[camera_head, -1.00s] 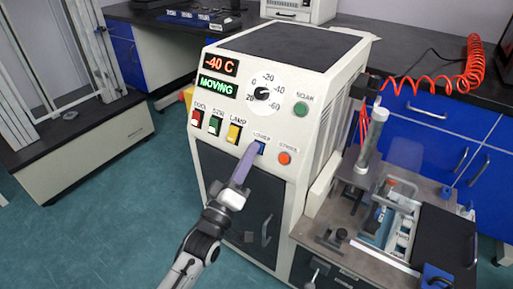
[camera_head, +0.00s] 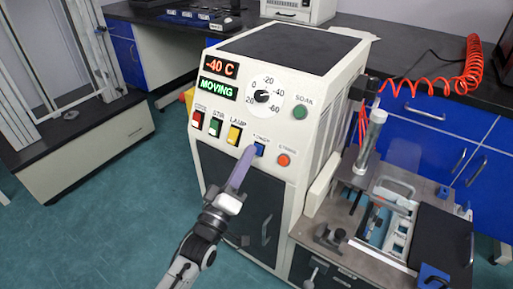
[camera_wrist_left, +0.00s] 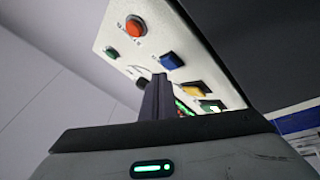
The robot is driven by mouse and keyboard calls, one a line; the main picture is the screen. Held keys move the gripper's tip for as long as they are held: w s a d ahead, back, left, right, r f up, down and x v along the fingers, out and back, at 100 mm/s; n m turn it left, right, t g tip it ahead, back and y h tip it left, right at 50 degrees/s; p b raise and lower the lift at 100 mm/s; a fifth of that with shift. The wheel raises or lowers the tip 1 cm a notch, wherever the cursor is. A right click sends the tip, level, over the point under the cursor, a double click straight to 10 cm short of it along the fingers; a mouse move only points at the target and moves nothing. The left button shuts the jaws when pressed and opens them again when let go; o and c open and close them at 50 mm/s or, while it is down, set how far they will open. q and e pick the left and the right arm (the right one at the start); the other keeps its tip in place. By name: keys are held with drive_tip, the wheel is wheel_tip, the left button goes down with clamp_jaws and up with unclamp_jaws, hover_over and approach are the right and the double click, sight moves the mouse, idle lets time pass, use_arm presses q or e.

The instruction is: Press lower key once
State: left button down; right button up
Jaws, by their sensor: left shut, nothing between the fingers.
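The lower key is a blue square key (camera_head: 259,149) on the white front panel of the machine, under a small label, and it also shows in the wrist view (camera_wrist_left: 171,60). My left gripper (camera_head: 250,151) is shut and empty, its narrow purple-grey fingers pointing up at the panel. The fingertips are just left of the blue key in the head view. In the wrist view the fingers (camera_wrist_left: 158,95) end just below the key, seemingly with a small gap. The display (camera_head: 218,88) reads MOVING, under a -40 C readout (camera_head: 221,66). My right gripper is out of view.
An orange key (camera_head: 283,160) is right of the blue key; yellow (camera_head: 234,134), green (camera_head: 215,126) and red (camera_head: 197,119) switches are left. A dial (camera_head: 262,96) and green button (camera_head: 300,111) sit above. A fixture bench (camera_head: 335,261) stands at the right.

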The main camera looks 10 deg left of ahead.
use_arm(q)
drive_tip(key=s+p, duration=0.1)
drive_tip(key=s+a+r+p, duration=0.1)
drive_tip(key=p, duration=0.1)
drive_tip(key=s+r+p, duration=0.1)
drive_tip(key=s, duration=0.1)
drive_tip(key=shift+s+a+r, duration=0.1)
drive_tip(key=shift+a+r, duration=0.05)
drive_tip(key=shift+a, duration=0.15)
idle(0.6)
